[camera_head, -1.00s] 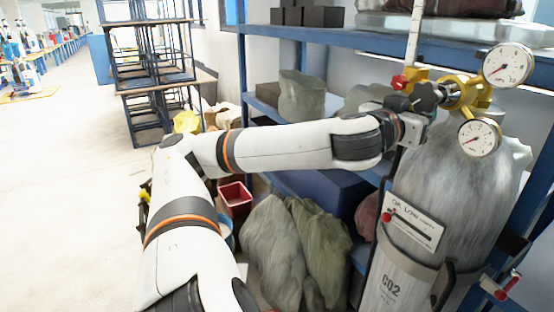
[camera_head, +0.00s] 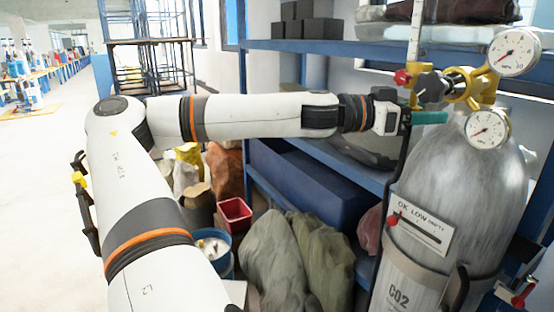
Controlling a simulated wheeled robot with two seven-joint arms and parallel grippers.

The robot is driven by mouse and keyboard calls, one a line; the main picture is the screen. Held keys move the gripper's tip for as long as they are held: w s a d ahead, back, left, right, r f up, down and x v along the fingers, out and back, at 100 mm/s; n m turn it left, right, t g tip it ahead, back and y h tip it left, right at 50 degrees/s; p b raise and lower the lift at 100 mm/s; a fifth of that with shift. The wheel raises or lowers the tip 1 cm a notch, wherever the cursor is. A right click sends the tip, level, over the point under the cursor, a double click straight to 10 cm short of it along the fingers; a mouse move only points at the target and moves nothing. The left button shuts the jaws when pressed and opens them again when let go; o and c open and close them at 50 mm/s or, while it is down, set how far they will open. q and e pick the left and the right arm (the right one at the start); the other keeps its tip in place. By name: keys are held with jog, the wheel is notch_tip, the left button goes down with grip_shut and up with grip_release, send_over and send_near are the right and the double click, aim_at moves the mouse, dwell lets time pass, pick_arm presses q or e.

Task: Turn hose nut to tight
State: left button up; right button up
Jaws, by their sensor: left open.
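The brass regulator (camera_head: 462,84) sits on top of the grey CO2 cylinder (camera_head: 470,185), with a dark knob (camera_head: 432,87), a red knob (camera_head: 402,77) and two round gauges. A black hose (camera_head: 401,160) runs up toward the regulator's left side. My left gripper (camera_head: 412,118) is open just below and left of the dark knob, close to the hose's upper end. A teal piece (camera_head: 430,118) shows at its tip, below the regulator. The hose nut cannot be made out clearly; the gripper partly covers that area. My right gripper is not in view.
Blue shelving (camera_head: 350,40) stands behind the cylinder. Sacks (camera_head: 272,258), a red bin (camera_head: 234,214) and a blue bucket (camera_head: 216,262) stand on the floor below my arm. A status card (camera_head: 420,228) hangs on the cylinder. Open floor lies at the left.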

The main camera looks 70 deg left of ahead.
pick_arm(q)
jog(key=shift+s+d+f+m+g+h+p, duration=0.15)
jog(key=shift+m+g+h+p, duration=0.7)
jog(key=shift+m+g+h, duration=1)
jog(key=shift+s+d+r+m+g+h+p, duration=0.1)
jog(key=shift+s+d+m+g+h+p, duration=0.15)
jog(key=shift+m+g+h+p, duration=1.15)
jog(key=shift+s+d+f+m+g+h+p, duration=0.15)
jog(key=shift+d+m+g+h+p, duration=0.1)
jog(key=shift+m+g+h, duration=2.15)
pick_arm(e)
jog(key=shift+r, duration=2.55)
